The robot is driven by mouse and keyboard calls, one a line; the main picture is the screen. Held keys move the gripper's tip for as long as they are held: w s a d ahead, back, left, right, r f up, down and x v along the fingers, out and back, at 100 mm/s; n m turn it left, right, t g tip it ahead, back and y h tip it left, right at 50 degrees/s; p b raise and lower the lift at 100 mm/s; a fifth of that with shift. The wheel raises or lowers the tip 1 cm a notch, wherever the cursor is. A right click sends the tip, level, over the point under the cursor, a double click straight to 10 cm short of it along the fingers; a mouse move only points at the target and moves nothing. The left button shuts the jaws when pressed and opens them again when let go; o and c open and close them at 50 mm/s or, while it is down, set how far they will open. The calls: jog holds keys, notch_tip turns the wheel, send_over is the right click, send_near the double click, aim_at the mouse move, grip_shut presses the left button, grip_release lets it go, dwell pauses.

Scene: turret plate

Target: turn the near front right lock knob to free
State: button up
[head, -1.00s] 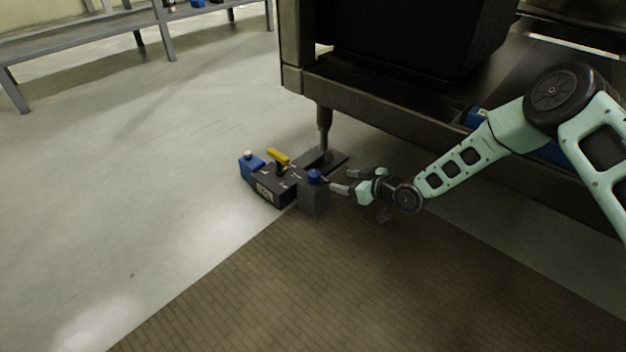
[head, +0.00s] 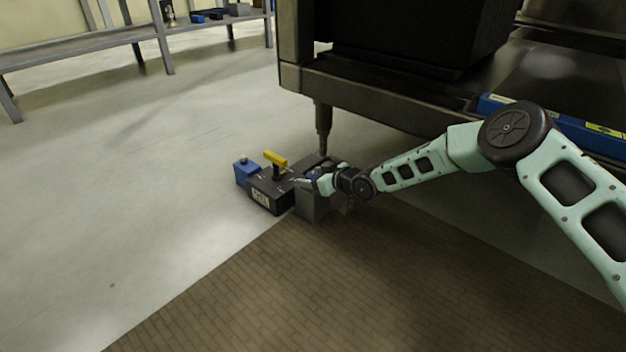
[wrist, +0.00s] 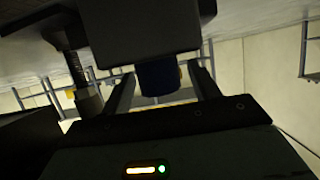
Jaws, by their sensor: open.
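The blue lock knob (wrist: 158,78) shows in the wrist view under a dark block, between the two fingers of my open gripper (wrist: 160,82). A gap seems to remain beside each finger; contact cannot be told. In the head view my gripper (head: 309,178) is at the top of the grey block (head: 311,206) that bears the knob, and the fingers mostly hide the knob. Which way the knob is turned cannot be read.
Left of the grey block is a black block (head: 268,192) with a white label and a yellow handle (head: 275,159). A blue block (head: 246,172) stands at its left end. A machine leg (head: 323,128) rises behind. Open floor lies to the left.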

jog(key=c, duration=1)
